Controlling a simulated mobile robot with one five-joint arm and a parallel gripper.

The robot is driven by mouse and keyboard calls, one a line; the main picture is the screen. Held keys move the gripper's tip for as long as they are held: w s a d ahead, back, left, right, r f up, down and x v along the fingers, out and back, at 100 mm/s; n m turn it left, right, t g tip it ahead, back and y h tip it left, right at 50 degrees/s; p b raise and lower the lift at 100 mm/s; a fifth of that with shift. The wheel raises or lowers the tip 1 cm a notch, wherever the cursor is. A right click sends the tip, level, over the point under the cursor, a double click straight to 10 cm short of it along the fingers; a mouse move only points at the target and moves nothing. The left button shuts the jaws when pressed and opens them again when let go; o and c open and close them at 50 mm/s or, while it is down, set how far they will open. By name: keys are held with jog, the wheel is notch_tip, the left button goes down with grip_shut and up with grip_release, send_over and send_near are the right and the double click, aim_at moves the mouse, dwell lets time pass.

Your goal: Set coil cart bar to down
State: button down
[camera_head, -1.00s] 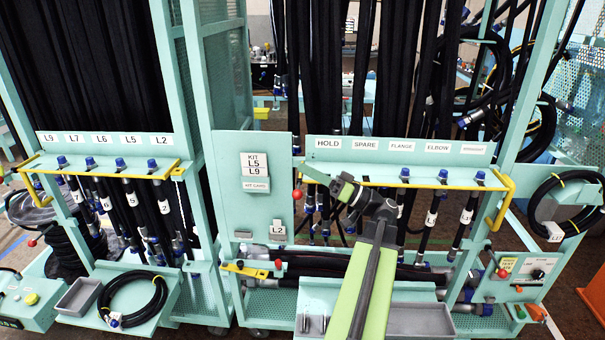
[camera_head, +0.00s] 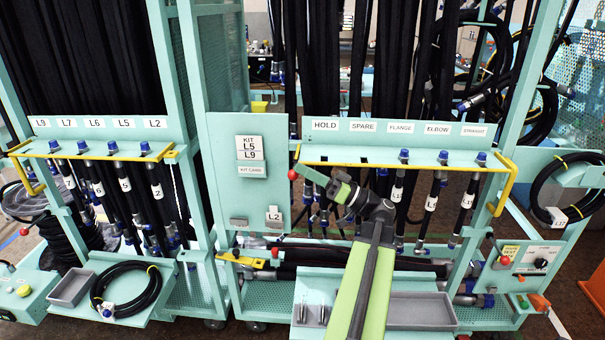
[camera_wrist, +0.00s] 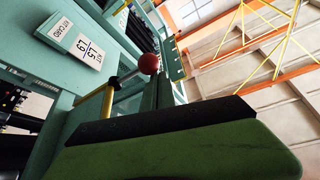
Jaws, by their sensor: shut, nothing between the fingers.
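A yellow bar (camera_head: 400,167) runs along the front of the cart labelled HOLD to STRAIGHT, level, with a red ball knob (camera_head: 292,174) at its left end. I take this as the coil cart bar, but no label on it says so. My gripper (camera_head: 309,175) is shut and empty, just right of the knob in the head view. Whether it touches the knob or bar cannot be told. In the wrist view the red knob (camera_wrist: 149,63) stands on a pale rod beyond the dark-edged green finger, with a yellow bar piece (camera_wrist: 108,100) beside it.
A kit card panel (camera_head: 250,195) stands left of the knob. Hoses with blue ends hang behind the bar. Another yellow bar (camera_head: 95,155) fronts the left cart. A grey tray (camera_head: 420,310) and coiled hoses (camera_head: 130,287) lie lower down.

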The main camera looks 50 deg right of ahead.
jog(key=shift+a+f, duration=0.1)
jog(key=shift+f, duration=0.05)
notch_tip(320, 180, up, 4)
jog(key=s+p, duration=0.1)
jog(key=p, duration=0.3)
jog(key=w+d+b+v, duration=0.1)
jog(key=b+v, duration=0.3)
jog(key=v, duration=0.5)
jog(key=shift+s+d+f, duration=0.15)
jog(key=shift+s+d, duration=0.15)
jog(key=shift+d, duration=0.3)
